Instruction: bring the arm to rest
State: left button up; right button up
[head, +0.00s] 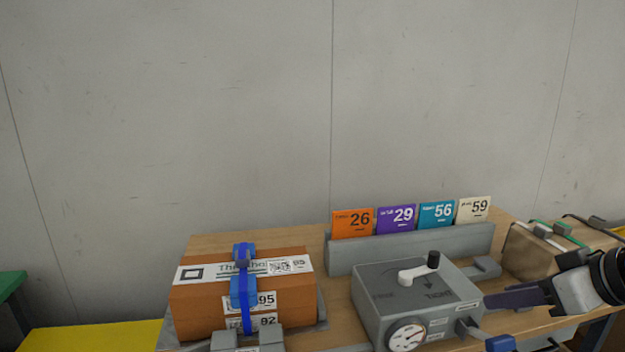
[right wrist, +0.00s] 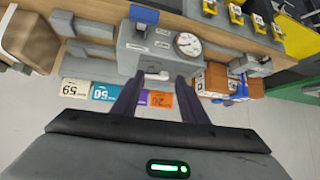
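My right gripper (head: 492,301) comes in from the right edge, its dark finger beside the right side of the grey tension device (head: 378,306). In the right wrist view the gripper (right wrist: 158,82) shows two dark fingers apart with nothing between them. The device has a dial and a crank with a black knob; it also shows beyond the fingers in the right wrist view (right wrist: 135,55). An orange-brown box (head: 195,309) with a blue strap and buckle stands on the left of the table. My left gripper is in neither view.
The wooden table (head: 208,243) carries a grey rack (head: 410,250) with orange, purple, teal and cream numbered cards. A tan parcel (head: 530,254) with a green strap stands at the right, close to my right arm. A yellow surface (head: 90,338) lies at lower left. A bare wall stands behind.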

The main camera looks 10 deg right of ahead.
jog(key=w+a+f+m+y, duration=0.1)
jog(key=a+f+m+y, duration=0.15)
jog(key=a, duration=0.35)
jog(key=w+a+f+m+y, duration=0.1)
jog(key=a+f+y, duration=0.25)
jog(key=a, duration=0.35)
jog(key=s+d+f+n+h, duration=0.1)
jog(key=s+d+f+h, duration=0.2)
jog(key=f, duration=0.8)
jog(key=s+d+f+n+h, duration=0.1)
jog(key=s+d+f+h, duration=0.2)
jog(key=f, duration=0.8)
jog(key=s+a+f+n+g+h, duration=0.1)
jog(key=s+f+n, duration=0.5)
jog(key=s+f, duration=0.75)
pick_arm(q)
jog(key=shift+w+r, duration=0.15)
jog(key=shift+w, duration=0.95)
pick_arm(e)
jog(key=a+r+m, duration=0.2)
jog(key=a+m, duration=0.3)
jog(key=a, duration=0.7)
jog(key=shift+s+a+t+y, duration=0.35)
jog(key=shift+a+t+y, duration=0.05)
jog(key=shift+c, duration=0.2)
